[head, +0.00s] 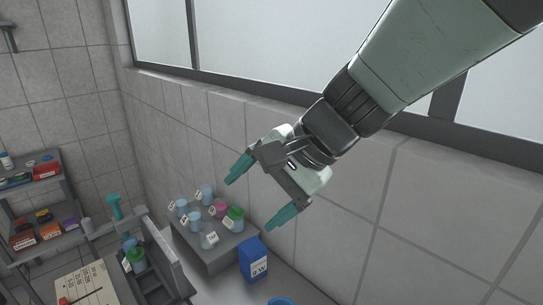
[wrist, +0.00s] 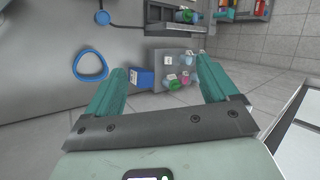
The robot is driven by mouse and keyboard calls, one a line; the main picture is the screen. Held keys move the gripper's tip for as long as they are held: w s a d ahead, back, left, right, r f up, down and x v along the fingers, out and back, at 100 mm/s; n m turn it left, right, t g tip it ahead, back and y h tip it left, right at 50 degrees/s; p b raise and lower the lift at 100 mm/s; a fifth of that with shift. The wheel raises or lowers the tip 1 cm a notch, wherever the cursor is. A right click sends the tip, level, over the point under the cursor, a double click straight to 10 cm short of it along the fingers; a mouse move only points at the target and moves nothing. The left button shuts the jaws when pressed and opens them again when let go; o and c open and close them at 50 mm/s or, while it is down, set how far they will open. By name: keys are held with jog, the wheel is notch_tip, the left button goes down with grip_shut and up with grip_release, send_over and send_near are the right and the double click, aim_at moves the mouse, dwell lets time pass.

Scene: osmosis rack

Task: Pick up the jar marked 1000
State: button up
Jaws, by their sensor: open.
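Several small jars with white labels stand on a grey stepped rack (head: 222,258) by the tiled wall. They include pale blue jars (head: 207,193), a pink jar (head: 220,210) and a green-lidded jar (head: 236,224). The labels are too small to read surely, so I cannot tell which jar is marked 1000. My gripper (head: 248,205) is open and empty, with teal fingers apart, above the rack in the head view. In the wrist view, the rack (wrist: 158,56) and its jars, including a green one (wrist: 174,85), show between the fingers, some distance beyond them.
A blue box (head: 253,262) with white marking stands right of the rack. A blue round thing (head: 281,301) is at the bottom edge. Left of the rack, a grey apparatus (head: 170,262) holds another green-topped jar (head: 136,258). Shelves (head: 45,205) with small containers stand at far left.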

aim_at(239, 210)
jog(key=w+a+f+m+t+y, duration=0.1)
jog(key=w+a+f+m+y, duration=0.15)
jog(key=w+f+m, duration=0.35)
jog(key=w+a+f+m+t+y, duration=0.1)
jog(key=w+a+f+m+y, duration=0.2)
jog(key=w, duration=0.5)
jog(key=w+d+f+m+t+h, duration=0.1)
jog(key=w+f+m+t+h, duration=0.15)
jog(key=w+f+m, duration=0.45)
jog(key=w+f+m+t+h, duration=0.1)
jog(key=w+f+m+t, duration=0.25)
jog(key=f+m, duration=0.4)
jog(key=shift+n+g, duration=0.3)
jog(key=shift+n, duration=0.65)
jog(key=x, duration=0.7)
jog(key=f+x, duration=0.1)
jog(key=x, duration=0.3)
jog(key=shift+w+d, duration=0.1)
jog(key=shift+d, duration=0.25)
jog(key=shift+r, duration=0.1)
jog(key=shift+c, duration=0.2)
jog(key=c, duration=1.4)
